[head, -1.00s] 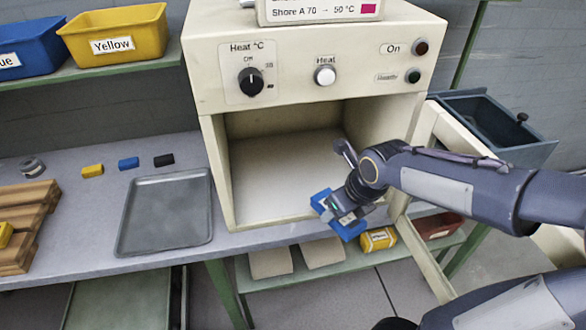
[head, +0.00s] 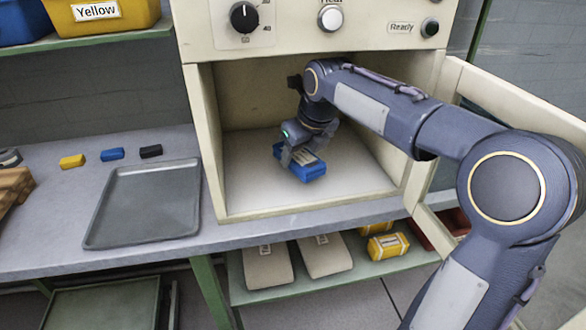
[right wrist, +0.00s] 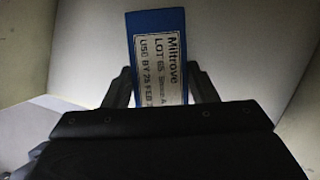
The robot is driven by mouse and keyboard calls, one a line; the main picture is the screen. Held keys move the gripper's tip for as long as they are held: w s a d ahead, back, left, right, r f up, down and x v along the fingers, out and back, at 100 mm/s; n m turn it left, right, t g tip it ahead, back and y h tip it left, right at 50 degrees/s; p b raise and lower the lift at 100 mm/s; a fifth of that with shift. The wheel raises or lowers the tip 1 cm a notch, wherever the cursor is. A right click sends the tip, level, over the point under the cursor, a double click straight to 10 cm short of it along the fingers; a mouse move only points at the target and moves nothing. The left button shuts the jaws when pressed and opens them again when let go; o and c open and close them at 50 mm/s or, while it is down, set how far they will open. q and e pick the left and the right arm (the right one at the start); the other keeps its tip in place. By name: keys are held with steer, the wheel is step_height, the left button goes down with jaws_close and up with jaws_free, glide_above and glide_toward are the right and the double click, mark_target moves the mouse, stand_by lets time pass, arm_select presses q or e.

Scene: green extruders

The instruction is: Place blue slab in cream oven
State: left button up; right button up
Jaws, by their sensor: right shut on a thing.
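The blue slab (head: 308,171) with a pale printed label is inside the cream oven (head: 212,150), near the middle of its white floor. My right gripper (head: 299,158) is shut on the slab. In the right wrist view the slab (right wrist: 158,60) stands out between the two fingers (right wrist: 160,92), its label facing the camera. I cannot tell whether the slab touches the oven floor. The oven door (head: 515,100) is open to the right, and my right arm reaches in past it. My left gripper is not in view.
A grey tray (head: 97,228) lies on the bench left of the oven. Small yellow (head: 72,161), blue (head: 112,154) and black (head: 150,151) blocks lie behind it. Pale bags (head: 267,267) and yellow packs (head: 388,246) sit on the shelf below.

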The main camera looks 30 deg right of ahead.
mark_target(293, 159)
steer(key=shift+w+a+r, duration=0.1)
steer(key=shift+w+a, duration=0.05)
steer(key=shift+w, duration=1)
step_height(293, 159, down, 4)
steer(key=shift+w+r+b, duration=0.15)
steer(key=shift+r+b, duration=0.05)
steer(key=shift+b, duration=0.6)
steer(key=o, duration=1.1)
steer(key=shift+f, duration=0.1)
steer(key=shift+o, duration=0.2)
